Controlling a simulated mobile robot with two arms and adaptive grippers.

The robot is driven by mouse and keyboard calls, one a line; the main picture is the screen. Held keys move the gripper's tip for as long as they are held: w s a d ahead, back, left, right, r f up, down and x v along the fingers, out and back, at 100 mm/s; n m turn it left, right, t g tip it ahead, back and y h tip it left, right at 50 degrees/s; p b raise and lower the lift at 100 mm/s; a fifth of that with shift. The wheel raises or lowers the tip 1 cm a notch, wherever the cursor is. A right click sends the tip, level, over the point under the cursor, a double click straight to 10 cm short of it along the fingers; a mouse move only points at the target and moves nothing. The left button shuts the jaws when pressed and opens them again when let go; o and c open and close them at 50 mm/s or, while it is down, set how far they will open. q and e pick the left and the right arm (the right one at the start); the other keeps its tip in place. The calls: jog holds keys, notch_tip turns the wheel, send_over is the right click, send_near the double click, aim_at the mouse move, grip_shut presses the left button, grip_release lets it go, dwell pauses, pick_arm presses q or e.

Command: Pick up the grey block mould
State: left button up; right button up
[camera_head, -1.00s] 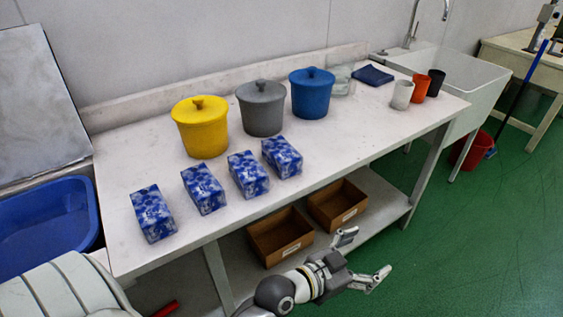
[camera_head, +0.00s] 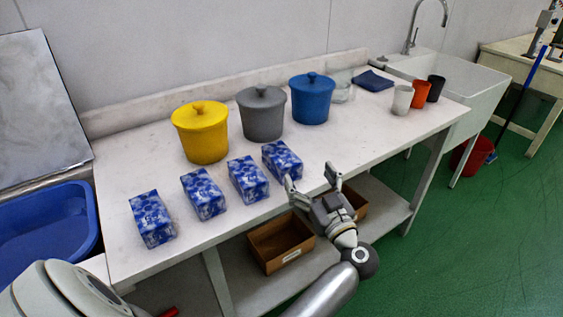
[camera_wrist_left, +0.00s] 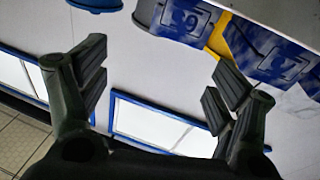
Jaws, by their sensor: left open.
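A grey lidded tub (camera_head: 262,117) stands upright between a yellow tub (camera_head: 202,140) and a blue tub (camera_head: 312,104). A dark grey cup (camera_head: 435,88) stands at the right end of the table. I cannot tell which grey thing is the block mould. My left gripper (camera_head: 311,178) is open and empty at the table's front edge, beside the rightmost blue-and-white box (camera_head: 282,161), in front of the tubs. In the left wrist view its spread fingers (camera_wrist_left: 160,88) have nothing between them. My right gripper is out of view.
Several blue-and-white boxes (camera_head: 247,180) line the front of the white table (camera_head: 365,135). An orange cup (camera_head: 420,92), a pale cup (camera_head: 402,98) and a folded dark blue cloth (camera_head: 372,80) are at right. A brown bin (camera_head: 270,250) sits on the lower shelf. The table centre right is clear.

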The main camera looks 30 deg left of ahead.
aim_at(286, 161)
pick_arm(q)
jog(key=f+g, duration=0.1)
jog(key=s+a+f+g, duration=0.1)
jog(key=shift+f+g, duration=0.15)
jog(key=shift+g, duration=0.15)
jog(key=x, duration=0.5)
jog(key=shift+w+a, duration=0.1)
jog(key=x, duration=0.4)
jog(key=shift+w, duration=0.35)
jog(key=shift+w+a, duration=0.2)
jog(key=shift+a, duration=0.2)
jog(key=c, duration=1.6)
jog(key=shift+r, duration=0.2)
jog(key=shift+c, duration=0.5)
